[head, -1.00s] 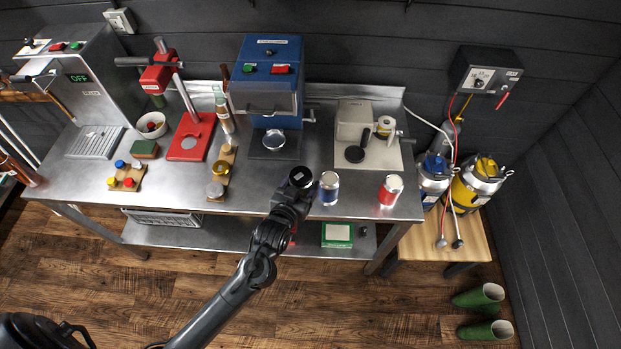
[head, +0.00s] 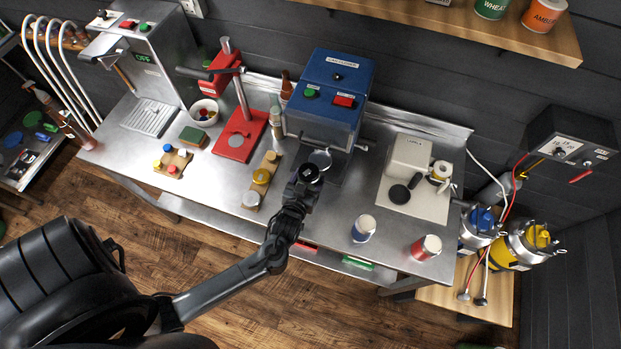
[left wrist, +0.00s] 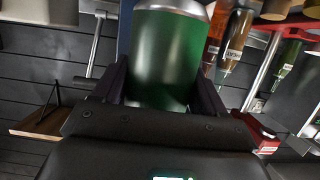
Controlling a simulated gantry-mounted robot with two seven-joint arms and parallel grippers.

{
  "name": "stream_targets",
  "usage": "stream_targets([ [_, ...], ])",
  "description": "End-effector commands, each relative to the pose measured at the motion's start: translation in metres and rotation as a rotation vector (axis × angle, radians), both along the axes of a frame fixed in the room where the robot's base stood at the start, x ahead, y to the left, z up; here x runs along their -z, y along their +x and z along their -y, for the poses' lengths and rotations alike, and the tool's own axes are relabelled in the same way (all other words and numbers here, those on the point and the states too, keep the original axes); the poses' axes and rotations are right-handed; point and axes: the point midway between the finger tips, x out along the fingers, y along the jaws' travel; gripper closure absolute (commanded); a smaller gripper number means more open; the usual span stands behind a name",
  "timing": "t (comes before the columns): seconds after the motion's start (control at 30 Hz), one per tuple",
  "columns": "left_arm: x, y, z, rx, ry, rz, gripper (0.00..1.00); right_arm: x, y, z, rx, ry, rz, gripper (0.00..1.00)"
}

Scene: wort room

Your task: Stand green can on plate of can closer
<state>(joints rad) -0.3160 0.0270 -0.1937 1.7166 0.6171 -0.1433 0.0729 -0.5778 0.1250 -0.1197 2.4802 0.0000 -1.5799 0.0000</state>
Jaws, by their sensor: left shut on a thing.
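My left gripper (head: 303,186) is shut on the green can (left wrist: 165,58), which stands between its two fingers in the left wrist view. In the head view the can is mostly hidden; a dark round top (head: 309,173) shows at the gripper. The can closer (head: 334,92) is the blue machine with a green and a red button on its front. Its round plate (head: 320,158) sits low under the blue head, just beyond and slightly right of the can. The gripper hides part of the closer's base. My right gripper is not in view.
A blue can (head: 363,229) and a red can (head: 426,247) stand on the steel table (head: 330,235) to the right. A label machine (head: 411,170) is right of the closer. A wooden strip with lids (head: 262,180) and a red capper (head: 240,135) stand left.

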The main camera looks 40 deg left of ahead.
Motion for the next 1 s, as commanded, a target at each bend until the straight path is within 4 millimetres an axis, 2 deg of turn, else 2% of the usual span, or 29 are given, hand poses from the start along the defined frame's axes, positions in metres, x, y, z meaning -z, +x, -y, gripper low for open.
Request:
stream_targets([
  [1.0,0.005,0.086,-0.040,0.002,0.002,0.005,0.55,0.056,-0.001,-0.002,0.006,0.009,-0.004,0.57],
])
